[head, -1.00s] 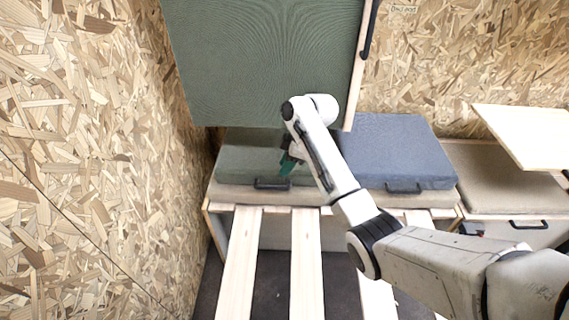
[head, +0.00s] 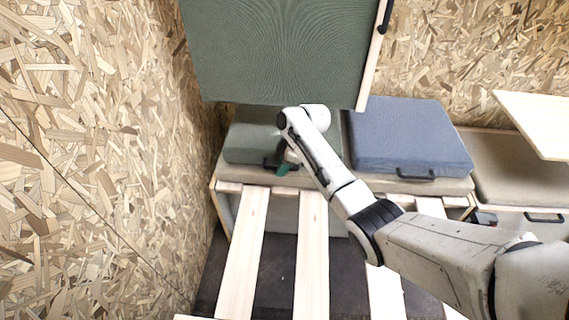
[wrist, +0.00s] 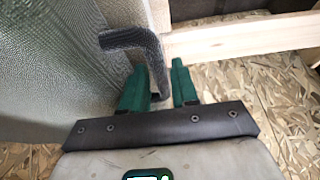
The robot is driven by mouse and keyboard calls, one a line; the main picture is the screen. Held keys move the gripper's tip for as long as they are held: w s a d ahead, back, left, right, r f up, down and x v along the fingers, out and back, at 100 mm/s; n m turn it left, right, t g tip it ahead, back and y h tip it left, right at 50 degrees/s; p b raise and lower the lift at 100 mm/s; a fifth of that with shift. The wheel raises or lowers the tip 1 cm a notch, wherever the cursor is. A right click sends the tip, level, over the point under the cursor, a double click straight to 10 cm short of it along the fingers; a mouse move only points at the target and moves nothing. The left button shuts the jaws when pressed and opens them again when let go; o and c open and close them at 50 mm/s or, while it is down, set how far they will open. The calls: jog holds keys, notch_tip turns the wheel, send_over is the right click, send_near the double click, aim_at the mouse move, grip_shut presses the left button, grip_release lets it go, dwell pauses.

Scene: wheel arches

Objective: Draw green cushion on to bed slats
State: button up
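The green cushion (head: 242,138) lies on the bench at the left, behind the slats, with a dark handle on its front edge. In the wrist view the cushion (wrist: 50,60) fills the left, and its handle (wrist: 135,40) reaches down between my fingers. My gripper (head: 283,167) is at the handle, partly hiding it in the head view. In the wrist view my gripper's green fingers (wrist: 160,85) stand apart on either side of the handle, with a gap at the right finger. The pale wooden bed slats (head: 312,250) run toward me in front of the bench.
A blue cushion (head: 405,135) with a handle lies to the right on the bench. A large green panel (head: 285,50) hangs above the green cushion. A chipboard wall (head: 100,160) stands close on the left. A pale board (head: 535,120) juts in at the right.

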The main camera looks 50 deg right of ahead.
grip_shut()
jog(key=shift+a, duration=0.15)
dwell(0.4)
